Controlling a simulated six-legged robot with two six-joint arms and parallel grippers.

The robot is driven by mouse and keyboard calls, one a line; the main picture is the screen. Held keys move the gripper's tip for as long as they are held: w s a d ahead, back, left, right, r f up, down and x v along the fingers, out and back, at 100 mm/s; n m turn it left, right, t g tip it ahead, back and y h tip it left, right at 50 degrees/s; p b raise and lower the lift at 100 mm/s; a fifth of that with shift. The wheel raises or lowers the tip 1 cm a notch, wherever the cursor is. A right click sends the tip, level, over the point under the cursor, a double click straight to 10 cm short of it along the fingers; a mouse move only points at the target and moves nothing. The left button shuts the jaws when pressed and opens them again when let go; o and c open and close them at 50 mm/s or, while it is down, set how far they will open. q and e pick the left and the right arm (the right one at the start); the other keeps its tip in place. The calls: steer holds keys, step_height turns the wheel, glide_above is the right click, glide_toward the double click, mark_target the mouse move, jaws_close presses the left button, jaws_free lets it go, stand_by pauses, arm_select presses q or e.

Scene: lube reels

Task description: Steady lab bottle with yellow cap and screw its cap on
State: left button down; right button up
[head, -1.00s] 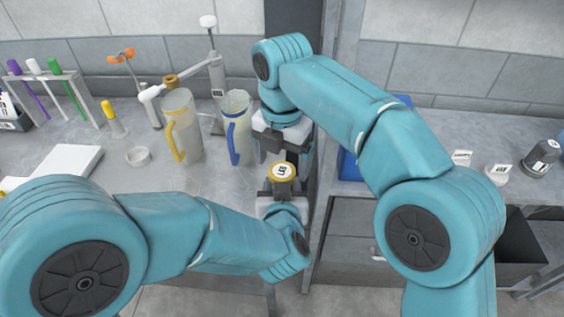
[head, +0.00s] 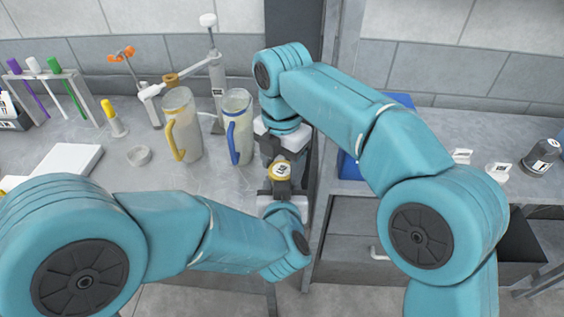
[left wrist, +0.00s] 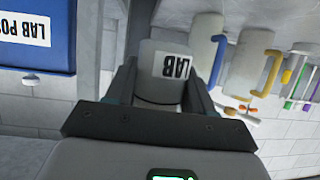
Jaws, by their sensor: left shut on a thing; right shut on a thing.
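The lab bottle (left wrist: 160,72), pale with a white LAB label, sits between my left gripper's two fingers in the left wrist view. My left gripper (left wrist: 160,88) is shut on its body. In the head view the yellow cap (head: 281,171), with a white label on top, shows above my left gripper (head: 282,190); the bottle's body is mostly hidden there. My right gripper (head: 284,160) reaches in from behind, its dark fingers at the cap, and is shut on it. The seam between cap and bottle is hidden, so I cannot tell how it is seated.
Two jugs, one with a yellow handle (head: 181,130) and one with a blue handle (head: 238,128), stand left of the grippers. A blue box (head: 348,166) is close on the right.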

steer(key=shift+m, duration=0.7)
steer(key=o, duration=1.2)
steer(key=shift+c, duration=0.2)
steer(key=shift+r, duration=0.1)
